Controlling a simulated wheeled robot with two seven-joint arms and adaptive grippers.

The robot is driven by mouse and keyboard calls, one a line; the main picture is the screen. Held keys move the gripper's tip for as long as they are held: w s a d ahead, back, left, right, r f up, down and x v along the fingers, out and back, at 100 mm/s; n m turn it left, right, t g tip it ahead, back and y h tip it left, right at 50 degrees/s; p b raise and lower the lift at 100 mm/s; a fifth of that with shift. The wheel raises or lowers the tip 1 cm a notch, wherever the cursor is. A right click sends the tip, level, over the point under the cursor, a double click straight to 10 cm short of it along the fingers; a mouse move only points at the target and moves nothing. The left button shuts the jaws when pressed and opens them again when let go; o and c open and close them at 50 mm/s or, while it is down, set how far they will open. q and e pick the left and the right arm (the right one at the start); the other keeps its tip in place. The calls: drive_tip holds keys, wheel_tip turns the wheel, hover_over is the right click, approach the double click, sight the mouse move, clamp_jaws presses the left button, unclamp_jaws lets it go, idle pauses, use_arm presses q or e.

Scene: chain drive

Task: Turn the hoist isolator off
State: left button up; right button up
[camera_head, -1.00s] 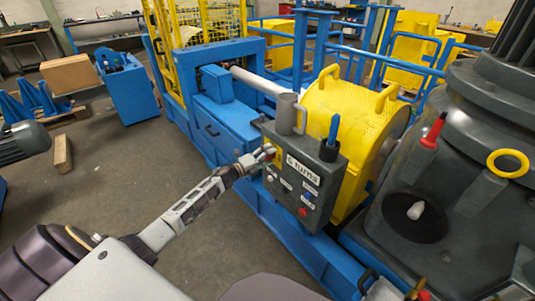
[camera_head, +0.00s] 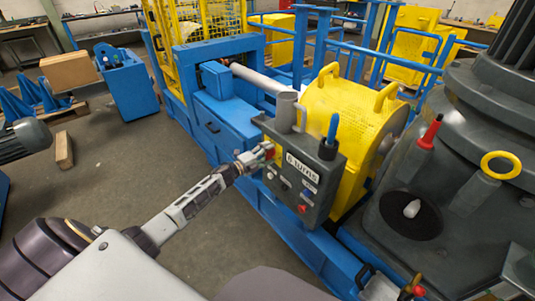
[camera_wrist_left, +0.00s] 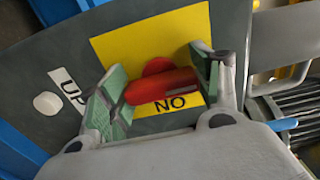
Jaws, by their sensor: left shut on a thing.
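The hoist isolator is a red handle (camera_wrist_left: 160,87) on a yellow plate (camera_wrist_left: 125,48), set in the grey control box (camera_head: 318,205). My left gripper (camera_head: 265,152) reaches the upper left corner of the box. In the left wrist view its two green-padded fingers (camera_wrist_left: 165,88) are on either side of the red handle, shut on it. The handle lies roughly crosswise between the pads. Black letters reading "NO" in this view show on the plate just below the handle. My right gripper is not in view.
The box carries a turns label (camera_head: 302,168), a red button (camera_head: 302,209) and a blue-handled tool (camera_head: 331,130). Behind it is a yellow perforated drum guard (camera_head: 335,100). Blue machine framing (camera_head: 235,125) stands alongside. Open floor (camera_head: 100,190) lies to the left.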

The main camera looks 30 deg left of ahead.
use_arm(q)
drive_tip(key=shift+a, duration=0.15)
drive_tip(key=o, duration=1)
drive_tip(key=shift+v, duration=5.9)
drive_tip(key=shift+s, duration=0.1)
drive_tip(key=shift+n, duration=0.3)
